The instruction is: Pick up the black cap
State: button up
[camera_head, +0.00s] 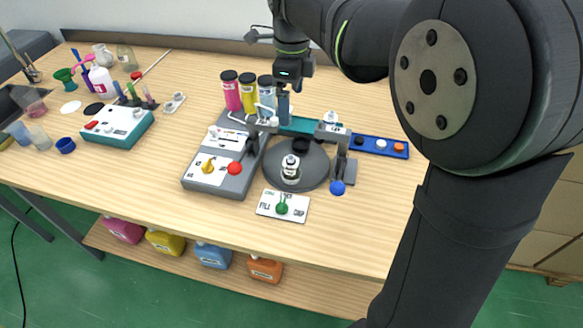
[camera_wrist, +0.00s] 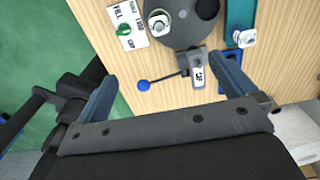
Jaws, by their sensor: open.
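A round black piece (camera_head: 297,144), which may be the black cap, sits at the back of the dark grey turntable (camera_head: 318,172). The wrist view shows it at the top edge (camera_wrist: 207,9), partly cut off. The blue tray (camera_head: 354,147) on the right holds a white and an orange cap; I cannot make out a black one there. My gripper (camera_wrist: 168,66) is open and empty, its fingers wide apart above the table near the lever marked CAP. In the head view my gripper (camera_head: 284,98) hangs behind the turntable, one finger hidden.
A clear bottle (camera_head: 291,170) stands on the turntable. Tall pink (camera_head: 231,92), yellow and blue containers stand left of my gripper. A blue-knobbed lever (camera_head: 338,186) and a white FILL/CAP panel (camera_head: 270,207) stand in front. A grey control box (camera_head: 213,180) lies left. Bare wood lies at the front right.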

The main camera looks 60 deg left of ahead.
jog(key=shift+r, duration=1.1)
jog(key=c, duration=1.3)
jog(key=m+h, duration=0.1)
jog(key=m, duration=0.1)
send_over(360, 139)
jog(key=a, duration=0.2)
jog(key=shift+t, duration=0.4)
jog(key=f, duration=1.4)
jog(key=s+f, duration=0.1)
jog(key=f, duration=0.7)
jog(key=shift+d, duration=0.2)
jog(key=shift+c, duration=0.2)
jog(key=shift+w+d+f, duration=0.15)
jog(key=shift+d+f, duration=0.1)
jog(key=shift+f, duration=0.7)
jog(key=shift+w+d+f, duration=0.1)
jog(key=shift+d+f, duration=0.1)
jog(key=shift+f, duration=0.75)
jog(key=shift+w+d+f, duration=0.15)
jog(key=shift+d+f, duration=0.1)
jog(key=shift+f, duration=0.7)
